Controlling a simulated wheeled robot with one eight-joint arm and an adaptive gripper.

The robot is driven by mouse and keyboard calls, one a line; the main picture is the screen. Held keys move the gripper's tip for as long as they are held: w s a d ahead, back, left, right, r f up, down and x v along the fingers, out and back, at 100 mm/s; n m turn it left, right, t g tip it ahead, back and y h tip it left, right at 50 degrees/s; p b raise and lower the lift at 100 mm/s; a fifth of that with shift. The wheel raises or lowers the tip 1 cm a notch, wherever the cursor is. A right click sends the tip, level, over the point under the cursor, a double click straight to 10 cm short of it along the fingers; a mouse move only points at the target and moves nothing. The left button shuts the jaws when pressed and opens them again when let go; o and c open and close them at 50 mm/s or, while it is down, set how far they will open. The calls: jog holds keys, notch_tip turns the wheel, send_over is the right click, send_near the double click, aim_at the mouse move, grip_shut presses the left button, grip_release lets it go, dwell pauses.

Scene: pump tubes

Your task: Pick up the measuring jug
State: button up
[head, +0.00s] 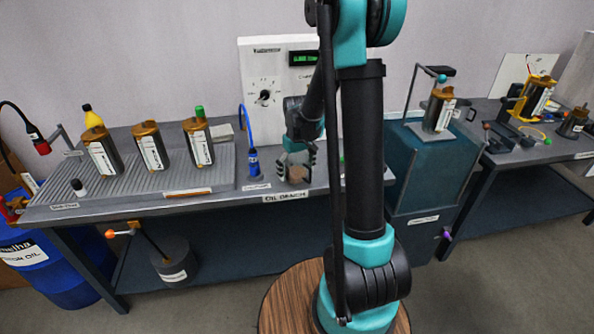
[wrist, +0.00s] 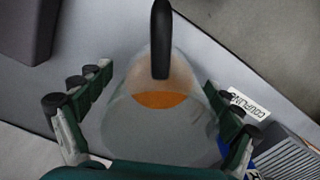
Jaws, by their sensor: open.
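The measuring jug (wrist: 158,125) is a translucent grey vessel with a black handle and some orange-brown liquid inside. In the wrist view it lies between the two spread fingers of my gripper (wrist: 155,125), with a visible space on each side. In the head view the jug (head: 297,175) is a small brownish shape on the oil bench, partly hidden by the fingers. My gripper (head: 297,160) is open and pointed down around the jug from above. Whether any part of the gripper touches the jug cannot be told.
A blue bottle-like coupling (head: 253,165) with a blue hose stands just left of the jug. Several brown-topped canisters (head: 150,148) stand on the ribbed tray (head: 225,178) further left. A white panel (head: 262,70) stands behind. A teal cabinet (head: 425,170) is to the right.

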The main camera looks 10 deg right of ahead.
jog(key=shift+c, duration=0.5)
jog(key=c, duration=1.2)
jog(key=shift+o, duration=0.2)
